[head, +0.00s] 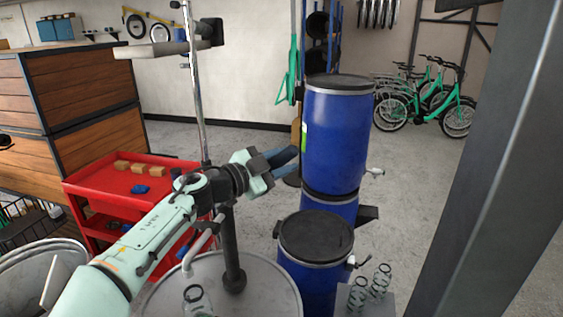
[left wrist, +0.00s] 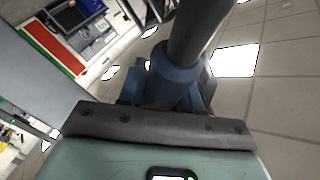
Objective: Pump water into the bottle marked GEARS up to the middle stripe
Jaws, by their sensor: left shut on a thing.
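A dark hand pump (head: 232,250) stands upright on the lid of a grey drum (head: 262,285), its pale spout (head: 200,240) bending down to the left. A small clear bottle with ring-like stripes (head: 197,300) stands just below and beside the spout's end. I cannot read any marking on it or see a water level. My right gripper is not in view.
Two similar clear ringed bottles (head: 380,280) stand on a grey stand (head: 375,304) at the lower right. Blue barrels (head: 335,140) are stacked to the right of the pump. A red cart (head: 105,185) is at left, and a grey post (head: 495,170) is at right.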

